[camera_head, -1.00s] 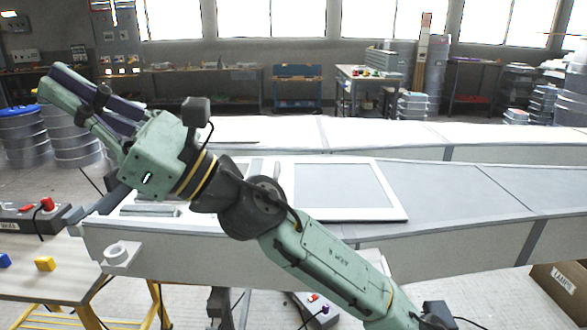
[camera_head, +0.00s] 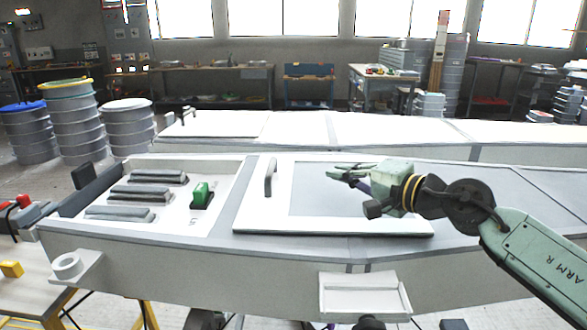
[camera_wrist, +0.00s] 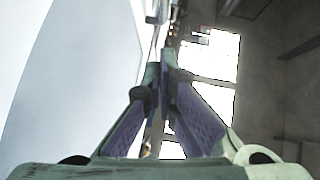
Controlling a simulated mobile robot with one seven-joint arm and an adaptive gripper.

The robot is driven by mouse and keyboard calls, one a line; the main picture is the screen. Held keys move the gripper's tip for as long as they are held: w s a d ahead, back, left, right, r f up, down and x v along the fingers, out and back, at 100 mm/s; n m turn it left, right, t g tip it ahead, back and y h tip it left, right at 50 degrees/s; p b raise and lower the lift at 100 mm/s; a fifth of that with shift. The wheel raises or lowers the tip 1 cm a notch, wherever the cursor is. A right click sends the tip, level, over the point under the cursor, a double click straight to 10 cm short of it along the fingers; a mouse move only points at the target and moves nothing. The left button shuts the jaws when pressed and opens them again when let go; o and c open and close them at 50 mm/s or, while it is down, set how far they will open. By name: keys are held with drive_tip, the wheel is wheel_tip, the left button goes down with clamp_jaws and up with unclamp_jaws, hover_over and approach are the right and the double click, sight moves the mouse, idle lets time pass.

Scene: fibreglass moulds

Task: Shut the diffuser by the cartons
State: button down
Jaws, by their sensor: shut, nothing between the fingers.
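My gripper (camera_head: 342,172) is shut and empty, its fingers pointing left above the right part of a pale framed panel (camera_head: 330,224). The panel lies flat on the long white mould, with an upright grey handle (camera_head: 270,177) at its left end. I cannot tell from its look whether this panel is the diffuser. In the wrist view my gripper (camera_wrist: 164,60) has its fingertips together, with a blurred pale surface to the left. I cannot tell whether the fingers touch anything. No cartons can be made out now.
Left of the panel is a recess with several grey bars (camera_head: 155,176) and a green rocker-like part (camera_head: 202,195). A white tray (camera_head: 365,293) juts from the mould's front. A second long mould (camera_head: 395,128) lies behind. Stacked drums (camera_head: 128,127) stand at the back left.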

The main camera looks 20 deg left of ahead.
drive_tip(key=p, duration=0.3)
hover_over(291, 184)
drive_tip(key=d, duration=0.4)
drive_tip(key=shift+w+d+f, duration=0.15)
drive_tip(key=shift+w+f, duration=0.15)
drive_tip(key=shift+f, duration=0.05)
drive_tip(key=a, duration=0.1)
drive_tip(key=a+p, duration=0.1)
drive_tip(key=a, duration=0.1)
drive_tip(key=shift+s+a+f+p, duration=0.15)
drive_tip(key=shift+s+f+p, duration=0.1)
drive_tip(key=shift+f+p, duration=0.15)
drive_tip(key=shift+s+a+f, duration=0.1)
drive_tip(key=shift+a+f, duration=0.15)
drive_tip(key=shift+a, duration=0.15)
drive_tip(key=shift+a, duration=0.1)
